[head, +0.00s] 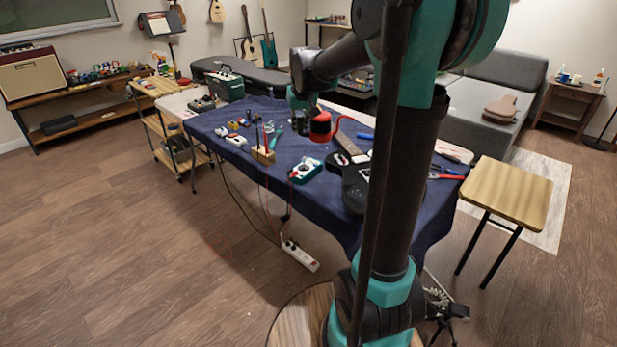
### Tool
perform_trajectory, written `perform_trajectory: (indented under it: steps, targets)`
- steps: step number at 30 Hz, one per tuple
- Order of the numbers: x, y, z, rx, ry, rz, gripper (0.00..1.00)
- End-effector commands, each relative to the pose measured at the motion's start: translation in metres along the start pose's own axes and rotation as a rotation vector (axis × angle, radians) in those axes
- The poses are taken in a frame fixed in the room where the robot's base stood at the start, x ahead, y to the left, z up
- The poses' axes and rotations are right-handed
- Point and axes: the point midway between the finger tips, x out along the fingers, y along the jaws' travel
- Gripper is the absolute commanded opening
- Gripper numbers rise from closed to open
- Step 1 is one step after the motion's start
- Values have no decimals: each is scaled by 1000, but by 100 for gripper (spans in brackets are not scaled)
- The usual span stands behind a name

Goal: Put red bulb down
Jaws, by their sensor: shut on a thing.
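The red bulb (321,133) shows in the head view over the middle of the blue-covered workbench (225,133). My gripper (321,115) is just above it, pointing down, and is shut on the bulb. Dark gripper parts hide the bulb's upper middle. A thin red curved piece stands at the bulb's right side; I cannot tell whether it belongs to the bulb. The bulb appears raised above the cloth, but the gap is hard to judge from this angle.
A teal-and-white meter (305,170) and a wooden block with upright tools (263,156) lie toward the front edge. A black guitar (354,188) lies to the right, partly behind my arm. Small parts crowd the left. Some bare cloth lies between the block and the meter.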

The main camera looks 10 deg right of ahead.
Motion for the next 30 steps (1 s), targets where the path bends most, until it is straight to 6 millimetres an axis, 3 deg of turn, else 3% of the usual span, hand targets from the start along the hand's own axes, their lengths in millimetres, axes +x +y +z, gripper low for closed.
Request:
perform_trajectory:
  steps: [15,30]
  targets:
    - [114,-1,47,1,0,0,0]
    - [165,-2,68,1,0,0,0]
